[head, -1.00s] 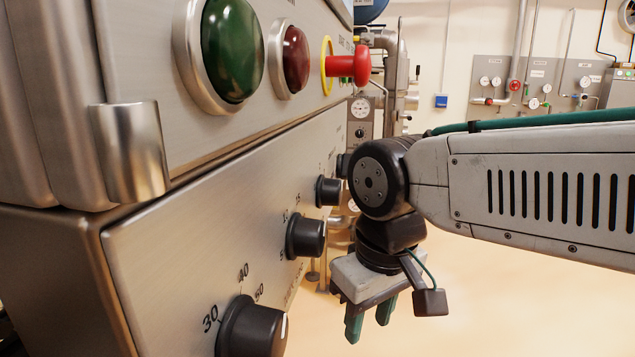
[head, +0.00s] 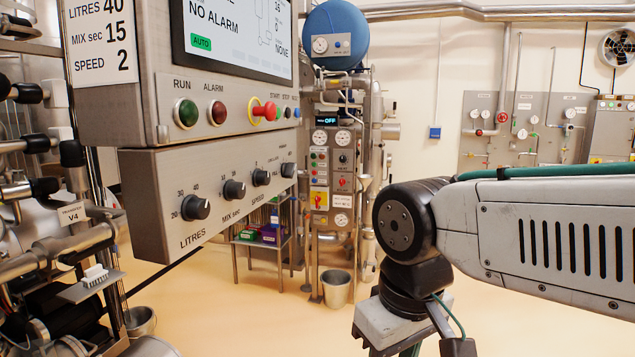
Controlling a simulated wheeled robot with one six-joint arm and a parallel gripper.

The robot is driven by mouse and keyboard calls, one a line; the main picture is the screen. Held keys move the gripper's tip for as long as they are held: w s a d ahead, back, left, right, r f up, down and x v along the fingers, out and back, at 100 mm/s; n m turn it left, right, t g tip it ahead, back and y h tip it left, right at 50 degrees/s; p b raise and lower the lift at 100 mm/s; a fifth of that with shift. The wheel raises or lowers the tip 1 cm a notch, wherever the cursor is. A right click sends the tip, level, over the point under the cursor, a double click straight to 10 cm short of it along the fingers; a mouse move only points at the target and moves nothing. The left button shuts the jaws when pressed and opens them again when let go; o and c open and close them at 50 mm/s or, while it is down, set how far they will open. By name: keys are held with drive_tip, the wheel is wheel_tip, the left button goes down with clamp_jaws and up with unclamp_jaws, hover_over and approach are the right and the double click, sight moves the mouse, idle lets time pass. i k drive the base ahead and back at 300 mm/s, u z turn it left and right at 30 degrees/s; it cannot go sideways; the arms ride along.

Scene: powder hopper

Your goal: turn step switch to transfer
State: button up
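A grey metal control panel (head: 160,215) carries a row of black knobs. The knobs for litres (head: 195,208), mix sec (head: 234,190) and speed (head: 261,177) have readable labels below them. A fourth knob (head: 288,170) sits at the far right end; its lettering is too small to read, so I cannot tell its setting or whether it is the step switch. My gripper (head: 405,346) hangs at the bottom edge, right of the panel and apart from it. Its fingers are mostly cut off by the frame, so their opening is hidden.
Above the knobs is a box with a screen (head: 240,35), a green button (head: 186,113), a dark red button (head: 217,112) and a red emergency stop (head: 264,111). A metal bucket (head: 336,288) stands behind. Pipes and a V4 valve crowd the left. Open floor lies below the panel.

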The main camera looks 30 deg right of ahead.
sight(288, 169)
drive_tip(key=z, duration=0.7)
drive_tip(key=i, duration=1.15)
drive_tip(key=u, duration=0.7)
drive_tip(key=k, duration=1)
drive_tip(key=z, duration=1.75)
drive_tip(key=i, duration=1.45)
drive_tip(key=u, duration=0.8)
